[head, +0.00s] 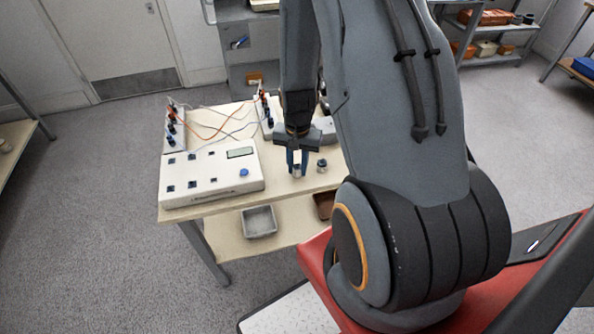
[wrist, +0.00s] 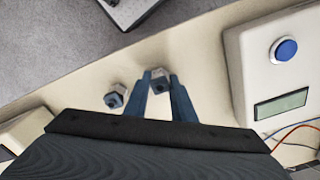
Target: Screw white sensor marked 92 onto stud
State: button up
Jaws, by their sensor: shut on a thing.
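My gripper (head: 297,169) points down over the front right part of the table, its blue fingers closed on a small pale sensor (wrist: 159,78) with a dark blue end. The held sensor also shows low between the fingertips in the head view (head: 297,171). I cannot read a mark on it, nor tell whether it touches the table. A second small grey and blue piece (head: 322,166) stands close to the right of the gripper; in the wrist view it is left of the fingers (wrist: 117,95). I cannot make out the stud.
A white instrument box (head: 212,177) with a blue button and display stands left of the gripper. Cabled units (head: 174,130) are behind it. A grey device (head: 325,126) is partly hidden behind my gripper. A metal tray (head: 259,222) sits on the lower shelf.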

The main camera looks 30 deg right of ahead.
aim_at(298, 166)
jog(key=shift+r+p, duration=1.65)
jog(key=shift+r, duration=0.75)
jog(key=shift+w+d, duration=0.1)
jog(key=shift+d, duration=0.05)
jog(key=w+d+r, duration=0.1)
jog(key=w+d, duration=0.2)
jog(key=d, duration=0.3)
jog(key=w+d+r+b, duration=0.1)
jog(key=w+d+r, duration=0.1)
jog(key=d, duration=0.4)
jog(key=w+d+r, duration=0.2)
jog(key=w+d, duration=0.2)
jog(key=d, duration=0.3)
jog(key=shift+w+r+b, duration=0.15)
jog(key=shift+b, duration=0.15)
jog(key=shift+f+b, duration=0.8)
jog(key=shift+f, duration=0.8)
jog(key=shift+o, duration=0.2)
jog(key=shift+f, duration=0.75)
jog(key=shift+b, duration=0.3)
jog(key=m, duration=0.3)
jog(key=shift+m, duration=0.4)
jog(key=shift+c, duration=0.2)
